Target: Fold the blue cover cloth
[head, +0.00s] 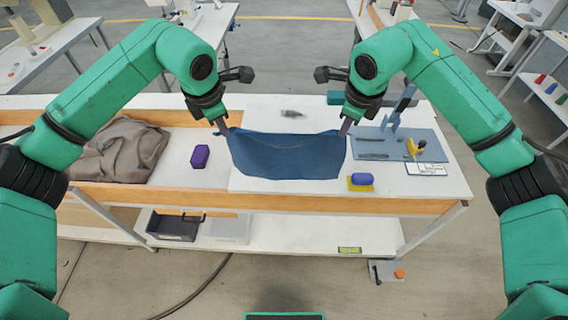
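The blue cover cloth (285,158) hangs between my two grippers over the white table top. Its upper edge sags a little between the two upper corners, and its lower edge reaches near the table's front. My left gripper (222,128) is shut on the cloth's upper left corner. My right gripper (345,128) is shut on its upper right corner. I cannot tell how much of the cloth's lower part rests on the table.
A purple block (200,156) and a crumpled grey-brown cloth (120,150) lie left of the blue cloth. A blue piece on a yellow base (361,181) sits close to its lower right. A blue-grey board (425,141) with tools lies at right. A small dark object (291,114) lies behind.

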